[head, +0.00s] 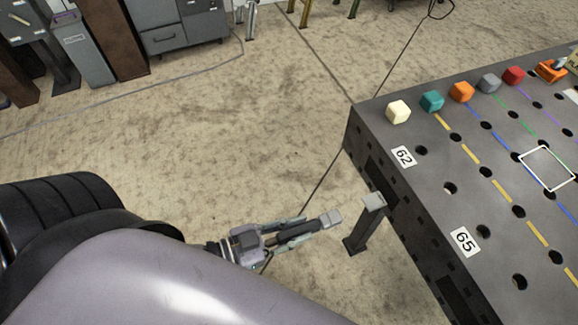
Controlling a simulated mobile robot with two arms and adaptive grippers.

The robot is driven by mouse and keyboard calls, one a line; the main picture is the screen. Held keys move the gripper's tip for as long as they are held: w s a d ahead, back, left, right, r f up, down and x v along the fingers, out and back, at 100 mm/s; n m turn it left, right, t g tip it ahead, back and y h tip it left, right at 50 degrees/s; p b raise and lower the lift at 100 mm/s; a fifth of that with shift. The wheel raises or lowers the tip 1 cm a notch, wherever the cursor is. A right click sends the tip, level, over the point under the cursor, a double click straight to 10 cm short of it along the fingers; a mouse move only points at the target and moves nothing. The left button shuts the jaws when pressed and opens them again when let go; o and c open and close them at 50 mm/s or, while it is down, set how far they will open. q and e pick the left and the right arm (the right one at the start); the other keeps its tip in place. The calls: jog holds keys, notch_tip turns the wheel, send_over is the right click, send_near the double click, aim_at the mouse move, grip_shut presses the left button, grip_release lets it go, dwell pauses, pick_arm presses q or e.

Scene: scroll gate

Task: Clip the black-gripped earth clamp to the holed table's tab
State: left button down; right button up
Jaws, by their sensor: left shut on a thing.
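My left gripper (318,224) is low at the centre of the head view, to the left of the holed table (408,208). It is shut on a small dark thing, apparently the earth clamp. A light grey tab (374,202) sticks out from the table's near left side. The fingertips are just left of the tab, with a visible gap. My right gripper is not in view.
Coloured cubes (461,92) and an orange tool (551,70) line the table's far edge. A thin dark line, perhaps a cable (325,178), runs along the floor toward my left gripper. Grey cabinets (180,25) stand at the back left. The floor between is mostly clear.

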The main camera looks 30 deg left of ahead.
aim_at(328, 219)
pick_arm(q)
jog(key=x, duration=0.2)
jog(key=shift+w+d+r, duration=0.2)
jog(key=shift+w+d, duration=0.05)
jog(key=shift+w, duration=0.05)
jog(key=shift+x, duration=1.1)
jog(key=shift+r, duration=0.2)
jog(key=shift+p, duration=0.5)
jog(key=shift+w+d, duration=0.15)
jog(key=shift+w, duration=0.1)
jog(key=shift+w+d+p, duration=0.3)
jog(key=shift+w+p, duration=0.05)
jog(key=shift+p, duration=0.3)
dwell(0.4)
